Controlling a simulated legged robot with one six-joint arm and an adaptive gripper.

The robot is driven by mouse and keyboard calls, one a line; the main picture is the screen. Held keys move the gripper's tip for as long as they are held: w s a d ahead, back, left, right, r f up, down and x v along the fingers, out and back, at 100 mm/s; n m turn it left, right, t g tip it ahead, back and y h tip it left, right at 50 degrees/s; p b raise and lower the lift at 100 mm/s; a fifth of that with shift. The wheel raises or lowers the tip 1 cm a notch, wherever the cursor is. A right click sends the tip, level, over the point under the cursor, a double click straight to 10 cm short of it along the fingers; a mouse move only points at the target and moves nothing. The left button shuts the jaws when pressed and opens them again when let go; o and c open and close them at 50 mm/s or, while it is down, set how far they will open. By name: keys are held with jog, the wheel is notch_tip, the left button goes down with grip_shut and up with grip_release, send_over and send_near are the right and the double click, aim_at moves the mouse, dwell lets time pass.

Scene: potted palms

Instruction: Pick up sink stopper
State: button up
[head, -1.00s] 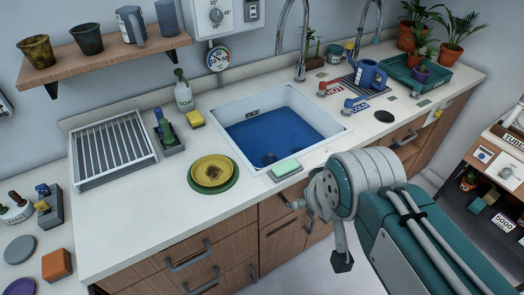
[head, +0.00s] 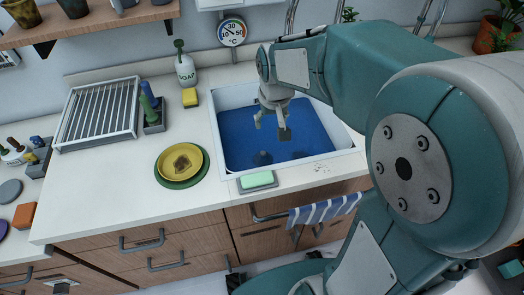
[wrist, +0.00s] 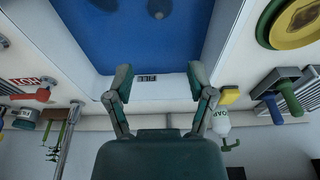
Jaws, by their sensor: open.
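A small dark round object, seemingly the sink stopper (head: 262,158), lies on the blue floor of the sink (head: 235,97), towards its front. In the wrist view a dark round shape (wrist: 158,9) shows at the top edge, beside a second dim dark patch; I cannot tell which is the stopper, a drain or a shadow. My gripper (head: 271,127) hangs over the sink, behind the dark object in the head view. In the wrist view my gripper (wrist: 160,80) is open and empty, its fingers apart near the sink's back wall.
A soap bottle (head: 186,68) and yellow sponge (head: 190,97) stand left of the sink. A faucet (wrist: 68,135) rises behind it. Stacked yellow and green plates (head: 160,172) sit left.

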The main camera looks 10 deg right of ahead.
jog(key=w+f+g, duration=0.1)
jog(key=w+f, duration=0.5)
jog(key=f, duration=0.3)
jog(key=g, duration=0.1)
send_over(263, 152)
jog(key=f, duration=0.7)
jog(key=shift+s+a, duration=0.1)
jog(key=shift+s, duration=0.15)
jog(key=f, duration=0.5)
jog(key=shift+a+f, duration=0.25)
jog(key=shift+a, duration=0.1)
jog(key=f, duration=0.2)
jog(key=d+f, duration=0.1)
jog(key=f, duration=0.2)
jog(key=shift+w, duration=0.2)
jog(key=shift+f, duration=0.3)
grip_shut()
